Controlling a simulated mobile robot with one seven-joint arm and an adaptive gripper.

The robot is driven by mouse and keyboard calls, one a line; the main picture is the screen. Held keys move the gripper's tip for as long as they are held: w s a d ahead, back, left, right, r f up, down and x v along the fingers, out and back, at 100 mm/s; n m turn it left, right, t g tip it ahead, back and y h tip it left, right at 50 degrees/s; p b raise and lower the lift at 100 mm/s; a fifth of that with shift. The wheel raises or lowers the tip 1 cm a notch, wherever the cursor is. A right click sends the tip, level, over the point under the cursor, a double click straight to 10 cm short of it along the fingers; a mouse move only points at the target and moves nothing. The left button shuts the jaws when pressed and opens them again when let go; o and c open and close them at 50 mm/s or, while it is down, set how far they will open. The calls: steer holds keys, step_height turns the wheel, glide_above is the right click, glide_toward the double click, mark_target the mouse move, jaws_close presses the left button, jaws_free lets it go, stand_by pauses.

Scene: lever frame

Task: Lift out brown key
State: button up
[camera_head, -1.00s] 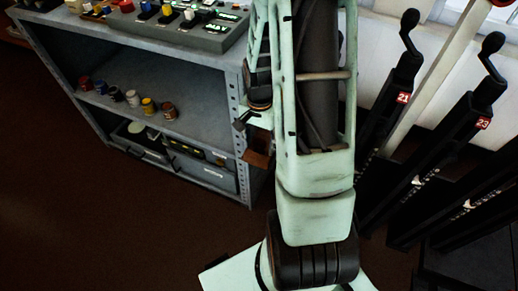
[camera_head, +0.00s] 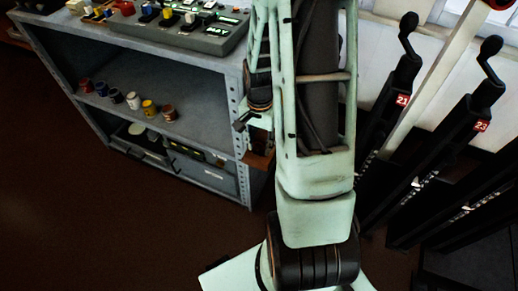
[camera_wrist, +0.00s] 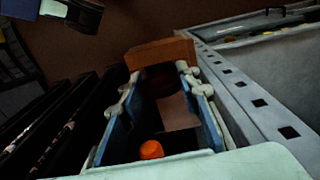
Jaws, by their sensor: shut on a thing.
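In the wrist view my gripper (camera_wrist: 160,92) has blue fingers with pale links, closed around a brown piece (camera_wrist: 180,112) that I take for the brown key. A brown wooden block (camera_wrist: 160,50) lies across the fingertips, with a dark hollow below its front edge. I cannot tell where the key ends and the block begins. In the head view a brown part (camera_head: 259,160) shows beside the shelf's right post. My arm hides most of that spot, and the gripper itself is not clear there.
The grey metal shelf (camera_head: 190,75) stands close on the left, with small paint pots (camera_head: 133,100) on it and a control panel (camera_head: 205,38) on top. Black lever frames (camera_head: 450,140) stand at the right. Bare brown floor (camera_head: 100,220) lies in front.

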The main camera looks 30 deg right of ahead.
steer(key=shift+r+p, duration=1.6)
steer(key=shift+r, duration=0.7)
steer(key=s+a+r+p, duration=0.2)
steer(key=a+r+p, duration=0.1)
steer(key=r, duration=0.2)
steer(key=shift+s+a, duration=0.25)
steer(key=shift+s, duration=0.1)
